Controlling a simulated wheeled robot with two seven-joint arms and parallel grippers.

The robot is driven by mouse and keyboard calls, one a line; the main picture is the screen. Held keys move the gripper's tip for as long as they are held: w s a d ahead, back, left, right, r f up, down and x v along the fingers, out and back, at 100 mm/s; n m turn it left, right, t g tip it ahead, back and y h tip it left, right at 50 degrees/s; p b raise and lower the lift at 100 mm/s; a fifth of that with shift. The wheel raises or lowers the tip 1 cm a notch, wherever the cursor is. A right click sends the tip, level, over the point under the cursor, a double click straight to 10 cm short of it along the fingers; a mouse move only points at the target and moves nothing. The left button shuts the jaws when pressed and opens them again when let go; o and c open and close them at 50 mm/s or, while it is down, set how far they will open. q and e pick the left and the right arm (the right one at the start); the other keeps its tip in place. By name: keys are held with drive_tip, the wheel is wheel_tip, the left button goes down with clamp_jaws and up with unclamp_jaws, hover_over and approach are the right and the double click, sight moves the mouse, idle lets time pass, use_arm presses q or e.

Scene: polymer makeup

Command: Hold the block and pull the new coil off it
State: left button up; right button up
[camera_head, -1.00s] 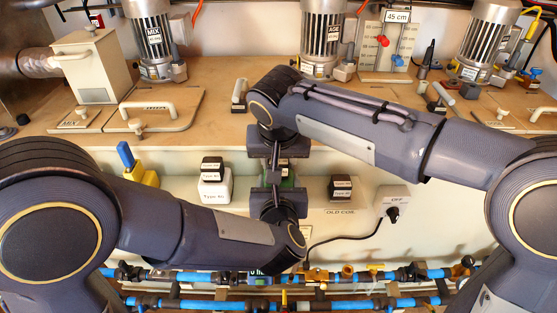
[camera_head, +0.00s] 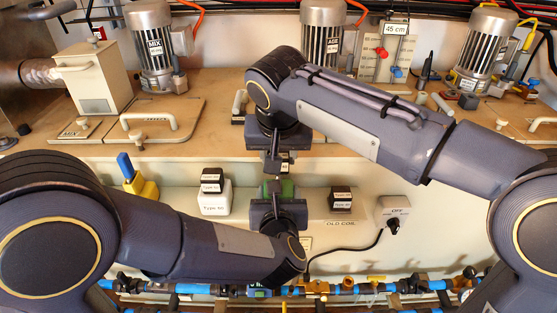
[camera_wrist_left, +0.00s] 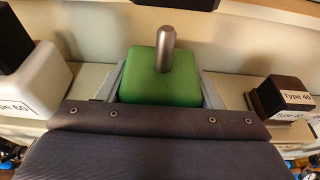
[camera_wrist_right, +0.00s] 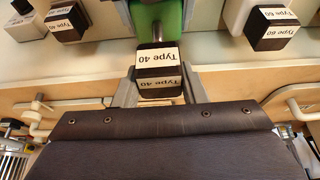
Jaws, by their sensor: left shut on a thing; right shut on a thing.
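The green block (camera_wrist_left: 152,83) with a bare metal pin (camera_wrist_left: 166,48) on top shows in the left wrist view. My left gripper (camera_head: 279,190) is shut on the block, its fingers on both sides. My right gripper (camera_head: 277,158) is shut on a black coil (camera_wrist_right: 159,68) labelled Type 40, which shows in the right wrist view. The pin stands free in the left wrist view.
A dark Type 40 coil (camera_head: 341,199) sits on the right by the OLD COIL label (camera_head: 340,223). A switch box (camera_head: 394,210) stands farther right. Blue pipes (camera_head: 400,286) run along the front.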

drive_tip(key=shift+r, duration=0.5)
use_arm(q)
drive_tip(key=o, duration=1.1)
drive_tip(key=shift+o, duration=0.2)
